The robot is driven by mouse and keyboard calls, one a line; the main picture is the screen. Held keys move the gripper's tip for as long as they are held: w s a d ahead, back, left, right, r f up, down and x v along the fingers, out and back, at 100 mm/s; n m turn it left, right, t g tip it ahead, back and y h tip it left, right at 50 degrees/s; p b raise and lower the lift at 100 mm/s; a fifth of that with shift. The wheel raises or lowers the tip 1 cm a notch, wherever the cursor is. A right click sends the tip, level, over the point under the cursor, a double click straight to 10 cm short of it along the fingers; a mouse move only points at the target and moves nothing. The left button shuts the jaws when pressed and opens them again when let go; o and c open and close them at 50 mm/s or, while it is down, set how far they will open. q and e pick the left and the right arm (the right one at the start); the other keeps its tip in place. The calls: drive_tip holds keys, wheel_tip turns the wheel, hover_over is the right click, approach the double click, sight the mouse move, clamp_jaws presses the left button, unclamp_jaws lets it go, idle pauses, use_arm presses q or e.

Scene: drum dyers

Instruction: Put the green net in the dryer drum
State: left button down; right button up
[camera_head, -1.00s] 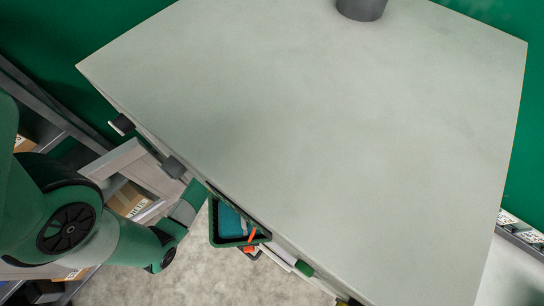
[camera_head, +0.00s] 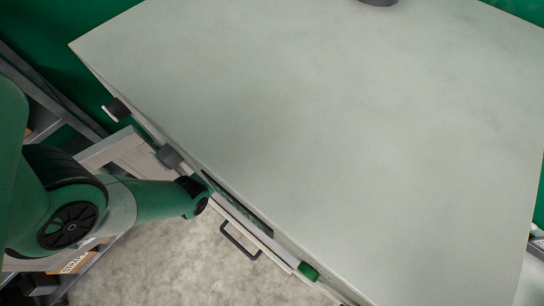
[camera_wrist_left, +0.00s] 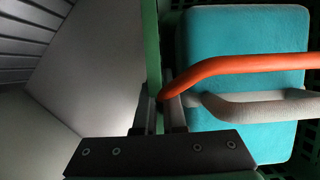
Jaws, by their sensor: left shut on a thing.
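The green net (camera_wrist_left: 152,45) is a basket with a green rim and dark mesh sides in the left wrist view. It holds a teal block (camera_wrist_left: 240,45) with an orange bar (camera_wrist_left: 245,64) and a light grey bar (camera_wrist_left: 255,107) across it. My left gripper (camera_wrist_left: 170,98) is shut on the net's rim. In the head view my left arm reaches the front edge of the machine top, which hides the gripper and net. The dryer drum cannot be clearly made out; pale grey inner walls show left of the net in the wrist view. My right gripper is not in view.
The wide pale machine top (camera_head: 320,120) is nearly bare, with a dark grey cylinder (camera_head: 378,2) at its far edge. A front panel with a black handle (camera_head: 240,242) stands below the near edge. Grey shelving (camera_head: 45,95) is at the left.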

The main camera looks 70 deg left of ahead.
use_arm(q)
drive_tip(key=shift+f+b, duration=0.3)
drive_tip(key=shift+f, duration=0.7)
drive_tip(key=shift+s, duration=0.1)
drive_tip(key=c, duration=1.5)
unclamp_jaws()
drive_tip(key=shift+d+f, duration=0.1)
drive_tip(key=shift+f, duration=0.1)
drive_tip(key=o, duration=0.5)
drive_tip(key=shift+r, duration=0.15)
drive_tip(key=p+v, duration=0.3)
drive_tip(key=v, duration=0.4)
drive_tip(key=shift+p, duration=0.4)
drive_tip(key=shift+s+r, duration=0.15)
drive_tip(key=shift+r, duration=0.05)
